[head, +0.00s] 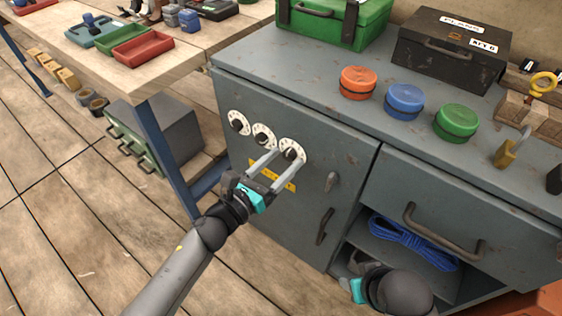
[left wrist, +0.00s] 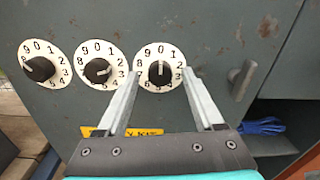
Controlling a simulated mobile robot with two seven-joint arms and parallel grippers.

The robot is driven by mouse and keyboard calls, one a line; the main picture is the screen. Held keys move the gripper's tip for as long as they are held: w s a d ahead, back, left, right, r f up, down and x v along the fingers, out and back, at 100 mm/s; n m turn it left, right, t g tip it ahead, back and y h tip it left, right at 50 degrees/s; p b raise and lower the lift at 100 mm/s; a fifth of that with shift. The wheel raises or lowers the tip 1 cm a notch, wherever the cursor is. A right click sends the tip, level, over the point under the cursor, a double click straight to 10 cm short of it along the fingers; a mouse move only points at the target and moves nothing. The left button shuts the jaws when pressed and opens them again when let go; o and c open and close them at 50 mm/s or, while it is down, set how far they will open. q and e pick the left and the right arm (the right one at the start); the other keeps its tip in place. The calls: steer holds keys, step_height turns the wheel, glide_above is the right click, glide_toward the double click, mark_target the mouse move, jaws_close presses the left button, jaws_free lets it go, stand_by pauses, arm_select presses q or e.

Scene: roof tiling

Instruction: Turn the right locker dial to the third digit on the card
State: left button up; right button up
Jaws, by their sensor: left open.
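The right dial (head: 292,152) is a white numbered disc with a black knob, the rightmost of three on the grey locker door (head: 262,215). In the left wrist view, the right dial (left wrist: 160,68) has its knob's pale mark pointing up, near 0. My left gripper (head: 284,157) is open, its two fingertips on either side of that knob; I cannot tell whether they touch it. The middle dial (head: 264,135) and left dial (head: 239,122) stand beside it. My right gripper (head: 362,276) is low by the open shelf, its fingers partly hidden. I cannot identify the card.
A yellow label (head: 272,175) is below the dials, partly behind my left gripper. A door handle (head: 332,181) is to the right. Orange (head: 357,82), blue (head: 404,100) and green (head: 456,121) round containers stand on the cabinet top. Blue rope (head: 412,242) lies on the shelf.

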arm_select(q)
jaws_close()
stand_by(0.5)
